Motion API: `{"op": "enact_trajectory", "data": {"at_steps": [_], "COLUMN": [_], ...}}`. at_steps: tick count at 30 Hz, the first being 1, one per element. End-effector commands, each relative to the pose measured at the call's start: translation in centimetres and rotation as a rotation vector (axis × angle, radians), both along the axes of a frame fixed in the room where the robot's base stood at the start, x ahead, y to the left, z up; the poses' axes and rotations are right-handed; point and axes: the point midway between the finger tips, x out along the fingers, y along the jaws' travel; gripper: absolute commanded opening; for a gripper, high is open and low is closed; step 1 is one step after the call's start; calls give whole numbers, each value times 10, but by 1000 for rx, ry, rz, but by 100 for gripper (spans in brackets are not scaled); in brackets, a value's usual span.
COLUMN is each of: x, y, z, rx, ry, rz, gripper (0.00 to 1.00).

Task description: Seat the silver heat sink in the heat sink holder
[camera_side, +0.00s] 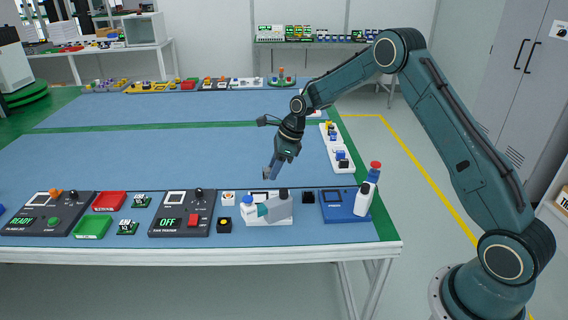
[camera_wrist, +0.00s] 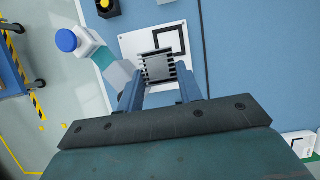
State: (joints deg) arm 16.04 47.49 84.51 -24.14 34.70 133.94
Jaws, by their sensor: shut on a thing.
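My gripper (camera_side: 270,174) hangs over the front part of the blue table, its jaws pointing down. In the wrist view, its two blue fingers (camera_wrist: 160,72) are shut on the silver heat sink (camera_wrist: 158,64), a square finned block. A white plate with a black corner-shaped outline (camera_wrist: 130,45), which looks like the heat sink holder, lies beneath the heat sink. The plate shows at the front of the table in the side view (camera_side: 288,217). The gripper appears above it there; the heat sink cannot be made out, and its contact with the plate cannot be judged.
A white and teal piece with a blue cap (camera_wrist: 83,42) stands close beside the plate. A grey panel reading OFF (camera_side: 170,224) is left of it; a red-capped white bottle (camera_side: 368,190) stands right on a blue base.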

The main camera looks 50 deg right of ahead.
Motion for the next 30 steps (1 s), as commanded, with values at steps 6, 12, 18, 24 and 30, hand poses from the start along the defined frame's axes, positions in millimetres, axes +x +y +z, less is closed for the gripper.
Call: {"op": "enact_trajectory", "data": {"at_steps": [6,12,18,24,30], "x": [27,37,38,37,37], "y": [9,12,13,12,12], "z": [-25,-33,-34,-37,-46], "rx": [2,2,2,2,2], "ry": [-1,-2,-2,-2,-2], "rz": [-13,-20,-22,-22,-22], "gripper": [13,13,13,13,13]}}
